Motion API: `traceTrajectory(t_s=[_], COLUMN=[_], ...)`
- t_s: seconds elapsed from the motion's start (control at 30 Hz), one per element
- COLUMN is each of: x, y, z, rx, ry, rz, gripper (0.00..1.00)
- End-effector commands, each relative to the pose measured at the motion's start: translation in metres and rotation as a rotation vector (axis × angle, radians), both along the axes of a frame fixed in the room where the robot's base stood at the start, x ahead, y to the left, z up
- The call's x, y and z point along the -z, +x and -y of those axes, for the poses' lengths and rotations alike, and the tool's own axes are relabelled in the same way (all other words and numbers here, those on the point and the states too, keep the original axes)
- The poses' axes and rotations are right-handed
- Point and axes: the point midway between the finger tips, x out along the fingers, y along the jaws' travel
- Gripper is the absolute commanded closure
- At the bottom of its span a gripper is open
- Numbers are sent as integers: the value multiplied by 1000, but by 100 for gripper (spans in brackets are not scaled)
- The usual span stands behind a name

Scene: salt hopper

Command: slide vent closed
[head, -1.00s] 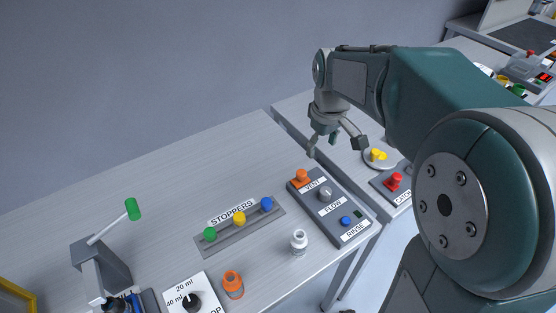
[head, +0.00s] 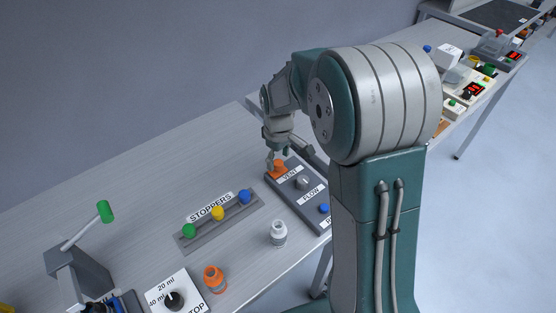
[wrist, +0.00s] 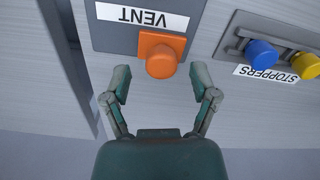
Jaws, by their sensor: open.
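The orange vent slider (head: 278,170) sits at the far end of a grey control panel (head: 316,213), by the VENT label. In the wrist view the orange vent slider (wrist: 160,56) lies between and just beyond the fingertips, with the VENT label above it. My gripper (head: 275,157) is over the vent end of the panel. In the wrist view my gripper (wrist: 160,86) is open, one finger on each side of the slider, with gaps showing. Whether the slider stands at its open or closed end I cannot tell.
The panel also has a grey FLOW knob (head: 303,183) and a blue button (head: 324,208). A stopper rack (head: 212,232) with green, yellow and blue stoppers is to the left. A white bottle (head: 279,234) and an orange bottle (head: 214,279) stand nearer.

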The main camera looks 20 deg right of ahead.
Motion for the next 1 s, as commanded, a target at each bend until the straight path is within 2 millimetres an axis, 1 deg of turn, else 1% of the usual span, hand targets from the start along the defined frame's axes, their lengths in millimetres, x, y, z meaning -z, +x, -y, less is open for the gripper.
traceTrajectory(t_s=[0.03, 0.13, 0.37, 0.4, 0.47, 0.5, 0.57, 0.77, 0.87, 1.0], x=[5, 10, 11, 11, 10, 10, 10, 11, 11, 12], y=[0, 0, 0, 0, 0, 0, 0, 0, 5, 15], z=[0, 0, 0, 0, 0, 0, 0, 1, 12, 37], rx=[0, 0, 0, 0, 0, 0, 0, 0, 2, 4], ry=[0, 0, 0, 0, 0, 0, 0, -1, 0, 0], rz=[-2, 0, 0, 0, 0, 0, 0, -1, 0, -2], gripper=[24, 24, 24, 28, 55, 73, 100, 100, 100, 100])
